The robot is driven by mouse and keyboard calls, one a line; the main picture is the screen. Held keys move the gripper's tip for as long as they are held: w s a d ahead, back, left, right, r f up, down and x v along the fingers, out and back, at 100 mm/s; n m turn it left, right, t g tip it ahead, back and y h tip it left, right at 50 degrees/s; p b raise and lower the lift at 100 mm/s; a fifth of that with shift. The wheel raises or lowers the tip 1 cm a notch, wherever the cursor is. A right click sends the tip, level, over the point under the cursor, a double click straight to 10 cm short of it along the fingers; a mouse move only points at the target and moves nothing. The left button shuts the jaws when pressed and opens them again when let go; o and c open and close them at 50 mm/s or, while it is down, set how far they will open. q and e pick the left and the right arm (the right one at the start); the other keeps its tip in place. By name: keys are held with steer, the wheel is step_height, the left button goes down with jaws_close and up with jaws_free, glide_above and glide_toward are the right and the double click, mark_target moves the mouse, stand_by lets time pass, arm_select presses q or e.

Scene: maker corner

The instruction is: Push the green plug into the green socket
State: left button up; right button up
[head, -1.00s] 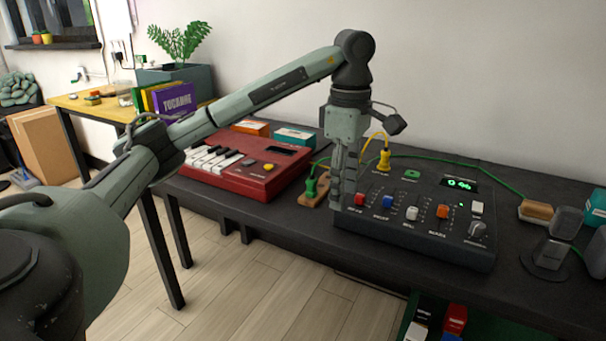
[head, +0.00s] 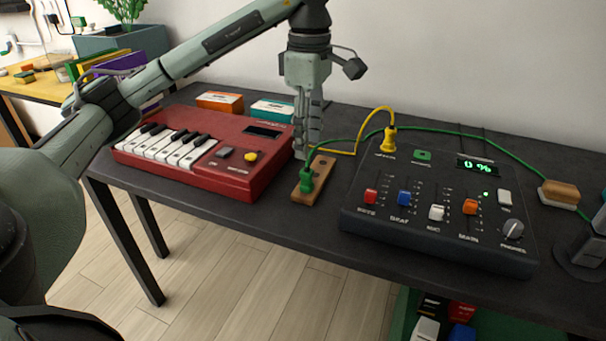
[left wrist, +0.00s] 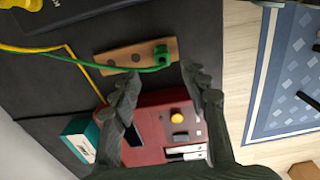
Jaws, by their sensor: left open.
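The green plug (head: 307,180) stands in a wooden holder block (head: 300,196) on the dark table, its green cable (head: 345,138) running off to the right. The plug also shows in the left wrist view (left wrist: 161,55), at one end of the block. The green socket (head: 422,155) is on the top of the black mixer (head: 365,222), beside the yellow plug (head: 390,140). My left gripper (head: 307,150) points down just behind the plug. In the left wrist view its fingers (left wrist: 163,85) are apart and empty, with the plug beyond them. My right gripper is out of view.
A red keyboard (head: 246,180) lies left of the block. Orange (head: 219,101) and teal (head: 272,109) boxes stand behind it. A yellow cable (head: 362,128) and the green cable pass close to my gripper. A wooden-topped brush (head: 559,193) lies right of the mixer.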

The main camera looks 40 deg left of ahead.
mark_target(306, 170)
arm_select(q)
steer(key=shift+d, duration=0.1)
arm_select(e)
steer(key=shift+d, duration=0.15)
arm_select(q)
steer(key=shift+f, duration=0.15)
step_height(306, 170, down, 2)
steer(key=shift+f, duration=0.2)
steer(key=shift+s+f, duration=0.1)
steer(key=shift+f, duration=0.2)
step_height(306, 170, down, 4)
steer(key=shift+s+r, duration=0.1)
steer(key=shift+r, duration=0.1)
steer(key=shift+f, duration=0.5)
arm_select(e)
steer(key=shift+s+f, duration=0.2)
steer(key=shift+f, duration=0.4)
